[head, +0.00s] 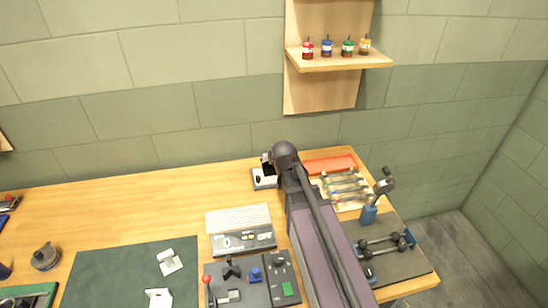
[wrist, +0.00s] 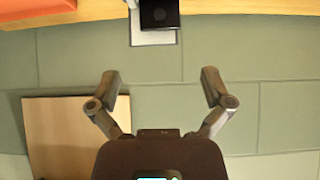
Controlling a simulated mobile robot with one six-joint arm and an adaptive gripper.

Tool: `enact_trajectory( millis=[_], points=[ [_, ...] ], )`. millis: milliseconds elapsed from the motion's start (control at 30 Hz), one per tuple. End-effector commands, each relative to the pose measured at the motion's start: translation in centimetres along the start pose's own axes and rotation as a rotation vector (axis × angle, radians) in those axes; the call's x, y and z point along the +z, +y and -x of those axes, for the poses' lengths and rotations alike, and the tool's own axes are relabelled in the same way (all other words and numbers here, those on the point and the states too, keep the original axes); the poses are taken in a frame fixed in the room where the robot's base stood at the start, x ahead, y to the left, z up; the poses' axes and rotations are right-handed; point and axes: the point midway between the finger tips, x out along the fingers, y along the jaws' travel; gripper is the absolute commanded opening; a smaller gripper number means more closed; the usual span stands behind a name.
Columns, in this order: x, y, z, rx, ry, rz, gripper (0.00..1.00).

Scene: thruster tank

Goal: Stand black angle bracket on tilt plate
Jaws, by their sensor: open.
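A small pale plate, seemingly the tilt plate (head: 257,183), lies near the back edge of the bench, partly behind my arm in the head view. In the wrist view the plate (wrist: 155,38) is at the top edge. A black block-like piece with a small round mark, seemingly the black angle bracket (wrist: 160,12), is on or over it, cut off by the frame. Its exact pose and contact cannot be told. My gripper (wrist: 160,78) is open, with nothing between its fingers, apart from the plate and black piece. In the head view my wrist largely hides the gripper.
An orange tray (head: 330,165) and a rack of small parts (head: 345,187) lie right of my arm, near a blue-handled tool (head: 368,214). A shelf (head: 340,64) with small bottles hangs above. The left-centre bench is clear.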

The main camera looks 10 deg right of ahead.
Motion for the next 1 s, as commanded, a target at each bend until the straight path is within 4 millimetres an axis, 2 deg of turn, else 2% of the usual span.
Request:
enact_trajectory(
  millis=[667,867,1000],
  points=[
    [0.3,0.0,0.1,0.000,-0.011,0.000,1.00],
    [2.9,0.1,1.0,0.001,-0.107,0.000,1.00],
    [6.4,0.1,2.5,0.001,-0.246,-0.001,1.00]
  ],
)
